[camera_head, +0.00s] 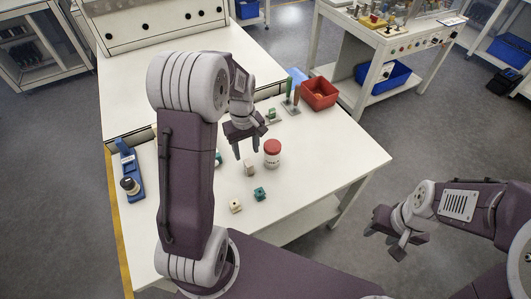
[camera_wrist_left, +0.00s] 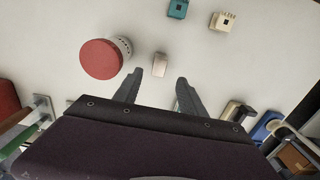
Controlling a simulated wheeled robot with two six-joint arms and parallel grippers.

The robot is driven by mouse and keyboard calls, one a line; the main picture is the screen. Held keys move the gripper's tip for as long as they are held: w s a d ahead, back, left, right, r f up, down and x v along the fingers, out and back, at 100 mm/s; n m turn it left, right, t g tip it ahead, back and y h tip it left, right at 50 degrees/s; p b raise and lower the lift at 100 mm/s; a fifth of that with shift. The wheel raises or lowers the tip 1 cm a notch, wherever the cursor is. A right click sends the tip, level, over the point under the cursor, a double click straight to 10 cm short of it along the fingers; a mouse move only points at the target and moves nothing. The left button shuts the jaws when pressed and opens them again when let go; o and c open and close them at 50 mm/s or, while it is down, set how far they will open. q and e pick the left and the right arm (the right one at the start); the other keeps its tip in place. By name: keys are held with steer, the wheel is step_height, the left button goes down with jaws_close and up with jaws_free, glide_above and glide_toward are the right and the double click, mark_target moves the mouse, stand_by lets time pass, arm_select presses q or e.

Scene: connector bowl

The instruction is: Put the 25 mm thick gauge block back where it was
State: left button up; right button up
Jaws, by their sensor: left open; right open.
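A small beige-grey block (camera_head: 249,168), which looks like the gauge block, stands on the white table beside the red-lidded jar. In the left wrist view the block (camera_wrist_left: 160,65) lies just beyond the fingertips, in line with the gap between them and apart from both fingers. Its thickness cannot be read. My left gripper (camera_head: 243,153) is open and empty, pointing down above the table just behind the block. Its open fingers also show in the left wrist view (camera_wrist_left: 160,78). My right gripper (camera_head: 388,244) is open and empty, off the table's right side.
The white jar with a red lid (camera_head: 272,153) stands close right of the block. A cream cube (camera_head: 235,206) and a teal cube (camera_head: 260,194) lie nearer the front. A red bin (camera_head: 320,93) is at the back right, a blue stand (camera_head: 131,170) at the left. The right table area is clear.

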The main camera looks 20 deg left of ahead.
mark_target(248, 162)
arm_select(q)
steer(key=f, duration=0.3)
steer(key=shift+s+d+f, duration=0.1)
steer(key=shift+s+f, duration=0.15)
steer(key=shift+w+f, duration=0.15)
steer(key=shift+f, duration=0.25)
step_height(248, 162, down, 4)
steer(key=shift+f+b, duration=0.1)
steer(key=shift+b, duration=0.2)
steer(key=shift+w+f, duration=0.15)
steer(key=shift+f, duration=0.15)
steer(key=shift+r, duration=0.1)
jaws_close()
stand_by(0.4)
